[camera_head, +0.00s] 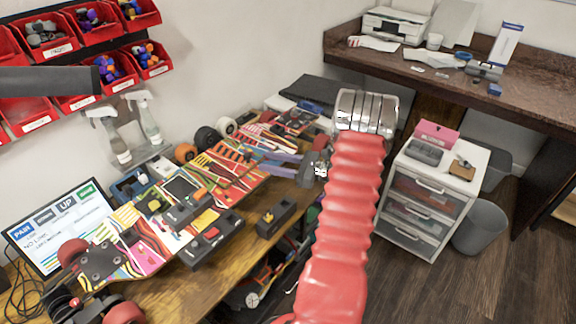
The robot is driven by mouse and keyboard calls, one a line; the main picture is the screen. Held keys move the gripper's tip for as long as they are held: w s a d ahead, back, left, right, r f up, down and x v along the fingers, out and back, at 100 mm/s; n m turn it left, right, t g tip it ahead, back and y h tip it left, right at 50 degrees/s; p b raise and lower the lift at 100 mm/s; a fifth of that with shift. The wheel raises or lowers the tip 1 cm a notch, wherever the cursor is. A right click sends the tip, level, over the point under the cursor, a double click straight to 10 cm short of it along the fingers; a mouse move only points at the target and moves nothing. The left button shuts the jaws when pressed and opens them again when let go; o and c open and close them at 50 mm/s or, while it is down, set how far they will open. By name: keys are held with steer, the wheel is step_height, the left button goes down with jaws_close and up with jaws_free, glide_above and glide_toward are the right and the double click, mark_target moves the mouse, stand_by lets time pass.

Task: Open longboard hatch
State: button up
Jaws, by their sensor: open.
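The longboard (150,232) lies upside down along the wooden workbench, with a brightly striped, multicoloured deck and wheels at both ends. A dark rectangular panel (181,187) sits near the deck's middle; it may be the hatch, but I cannot tell whether it is closed. My gripper (267,165) is at the end of my red, ribbed arm, partly hidden behind its chrome joint. Its two greyish-purple fingers point left over the far part of the board, apart and with nothing seen between them. I cannot tell whether they touch the deck.
Black tool-like devices (212,238) stand along the board's front edge. A screen (62,228) and spray bottles (145,122) are at the left and back. Red bins (97,22) hang on the wall.

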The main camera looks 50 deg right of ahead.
steer(key=v, duration=0.5)
steer(key=shift+s, duration=0.15)
steer(key=shift+c, duration=0.3)
steer(key=a+m+h, duration=0.1)
steer(key=h, duration=0.1)
steer(key=a+m+t+h, duration=0.1)
steer(key=a+m+h, duration=0.1)
steer(key=s+a+r+m+h, duration=0.1)
steer(key=a+h, duration=0.1)
steer(key=h, duration=0.1)
steer(key=shift+a+m+t, duration=0.1)
steer(key=shift+m+t, duration=0.2)
steer(key=shift+w, duration=0.15)
